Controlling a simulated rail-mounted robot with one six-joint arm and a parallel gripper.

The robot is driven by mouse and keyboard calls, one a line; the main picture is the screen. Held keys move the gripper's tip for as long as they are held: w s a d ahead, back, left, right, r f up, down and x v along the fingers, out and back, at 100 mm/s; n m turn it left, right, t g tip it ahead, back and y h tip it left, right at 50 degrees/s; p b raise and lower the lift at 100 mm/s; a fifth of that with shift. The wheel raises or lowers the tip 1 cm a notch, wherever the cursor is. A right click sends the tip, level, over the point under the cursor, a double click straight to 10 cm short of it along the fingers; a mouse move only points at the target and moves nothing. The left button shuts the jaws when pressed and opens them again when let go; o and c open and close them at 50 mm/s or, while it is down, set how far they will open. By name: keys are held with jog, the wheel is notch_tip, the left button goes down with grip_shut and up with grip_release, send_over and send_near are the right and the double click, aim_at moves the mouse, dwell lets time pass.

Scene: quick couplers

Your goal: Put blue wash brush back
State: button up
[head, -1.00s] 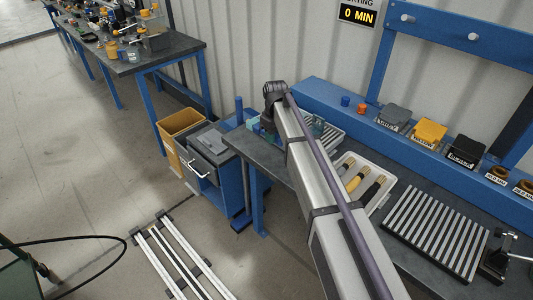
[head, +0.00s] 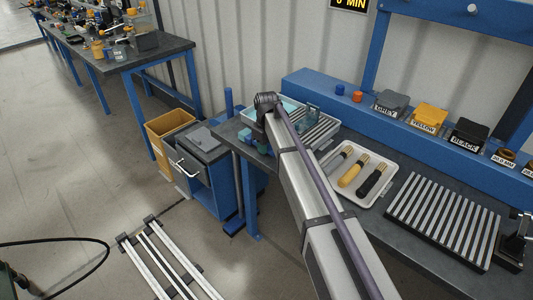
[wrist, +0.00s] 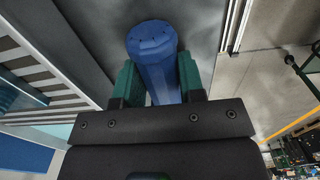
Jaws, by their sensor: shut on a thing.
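My gripper (wrist: 160,82) is shut on the blue wash brush (wrist: 152,42) in the wrist view. The teal fingers press on both sides of its blue round handle, and its broad end points away from the wrist. In the head view the brush cannot be made out behind my arm; a bit of teal at my arm's end shows over the near-left end of the bench. A white tray (head: 381,201) on the bench holds brushes side by side: one with a grey handle (head: 338,160), a yellow one (head: 352,173) and a black one (head: 371,181).
A ribbed drip rack (head: 322,133) with a teal item lies behind my arm. A slatted rack (head: 445,220) lies right of the tray. Labelled grey, yellow and black boxes line the blue ledge. A cart (head: 205,165) and yellow bin (head: 165,128) stand left.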

jog(key=shift+r, duration=0.15)
jog(key=shift+f, duration=0.25)
jog(key=o, duration=1.1)
jog(key=shift+r, duration=0.1)
jog(key=shift+o, duration=0.2)
notch_tip(320, 180, up, 11)
jog(key=p, duration=1.1)
jog(key=s+d+m, duration=0.3)
jog(key=s+d, duration=0.2)
jog(key=s, duration=0.5)
jog(key=s+d+m, duration=0.3)
jog(key=s+d, duration=0.1)
jog(key=s, duration=0.6)
jog(key=s+d+m, duration=0.3)
jog(key=s+d, duration=0.2)
jog(key=s, duration=0.5)
jog(key=shift+s+d, duration=0.25)
jog(key=shift+d, duration=0.1)
